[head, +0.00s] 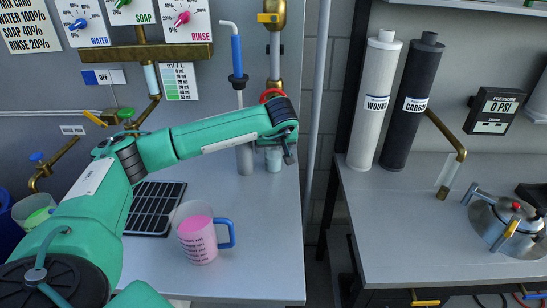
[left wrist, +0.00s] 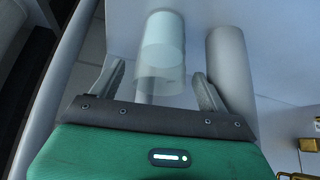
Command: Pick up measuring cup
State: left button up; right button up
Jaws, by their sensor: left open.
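A clear measuring cup (head: 198,240) with dark markings, pink contents and a blue handle stands on the left table in the head view. My left gripper (head: 289,156) is away from it, up and to the right, near the table's right side. A small clear cup-like vessel (head: 273,160) stands beside the left gripper under a pipe. In the left wrist view, the open fingers of my left gripper (left wrist: 160,85) have a clear cylindrical vessel (left wrist: 163,45) ahead, between them in the picture. No contact with it shows. My right gripper is not in view.
A grey cylinder (head: 244,157) stands left of the clear vessel, and shows right of it in the left wrist view (left wrist: 228,65). A black gridded tray (head: 154,208) lies behind the measuring cup. A gap separates the right table (head: 400,225), with tall white and black filters.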

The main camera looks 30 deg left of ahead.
pick_arm(q)
jog(key=shift+x, duration=1.45)
jog(key=shift+d, duration=0.1)
jog(key=c, duration=1.2)
jog(key=shift+r, duration=0.15)
